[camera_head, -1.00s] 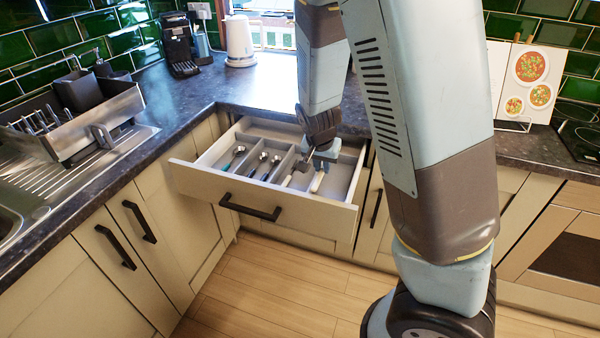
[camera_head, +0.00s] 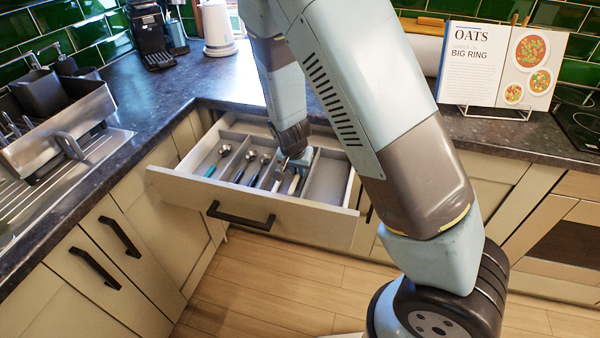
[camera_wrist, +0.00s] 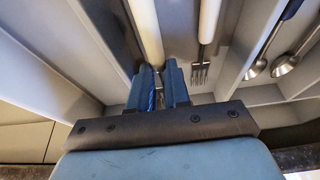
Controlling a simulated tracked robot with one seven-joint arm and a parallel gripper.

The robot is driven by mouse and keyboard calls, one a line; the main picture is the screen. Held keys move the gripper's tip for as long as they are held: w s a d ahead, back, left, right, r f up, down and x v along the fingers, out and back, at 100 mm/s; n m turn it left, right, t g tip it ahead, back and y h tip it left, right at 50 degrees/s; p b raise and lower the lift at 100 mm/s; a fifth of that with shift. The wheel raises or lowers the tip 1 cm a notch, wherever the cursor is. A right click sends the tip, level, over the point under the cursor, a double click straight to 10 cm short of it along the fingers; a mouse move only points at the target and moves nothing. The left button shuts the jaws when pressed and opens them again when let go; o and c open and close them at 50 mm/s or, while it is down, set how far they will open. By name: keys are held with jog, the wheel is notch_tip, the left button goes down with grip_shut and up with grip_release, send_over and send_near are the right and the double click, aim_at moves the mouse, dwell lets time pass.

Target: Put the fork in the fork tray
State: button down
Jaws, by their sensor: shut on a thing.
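My gripper (camera_wrist: 162,85) is shut on a white-handled utensil (camera_wrist: 148,35), taken as the fork. The handle runs away from the fingertips in the wrist view, and its other end is hidden by the fingers. Another white-handled fork (camera_wrist: 206,30) lies beside it, tines toward my gripper, in a drawer compartment. No divider shows between the two handles. In the head view my gripper (camera_head: 298,160) is low at the open drawer (camera_head: 250,205), and the held fork (camera_head: 294,184) shows below it. I cannot tell whether the held fork touches the compartment floor.
Several spoons (camera_head: 240,165) lie in the compartments to the left in the head view. An empty compartment (camera_head: 327,182) is at the drawer's right. The dark worktop (camera_head: 190,90) surrounds the drawer's back. A recipe book (camera_head: 490,62) stands at the right.

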jog(key=shift+a+f, duration=0.1)
jog(key=shift+f, duration=0.9)
jog(key=shift+s+f, duration=0.15)
jog(key=shift+f, duration=0.1)
jog(key=c, duration=1.4)
grip_release()
jog(key=shift+s+f, duration=0.1)
jog(key=shift+s, duration=0.05)
jog(key=shift+o, duration=0.2)
jog(key=v, duration=1.2)
jog(key=shift+w+r, duration=0.25)
jog(key=shift+r, duration=0.1)
jog(key=s+d+r+n+y, duration=0.15)
jog(key=s+d+r, duration=0.25)
jog(key=d+r, duration=0.4)
jog(key=s+d+r+y, duration=0.25)
jog(key=d+r, duration=0.35)
jog(key=r, duration=0.4)
jog(key=s+d+r+n+t+h, duration=0.1)
jog(key=s+d+r, duration=0.2)
jog(key=s, duration=0.4)
jog(key=s+d+r+n+t+h, duration=0.1)
jog(key=s+d+r, duration=0.2)
jog(key=s+r, duration=0.3)
jog(key=shift+s+d+r+h, duration=0.2)
jog(key=shift+s+r+h, duration=0.15)
jog(key=shift+s, duration=0.3)
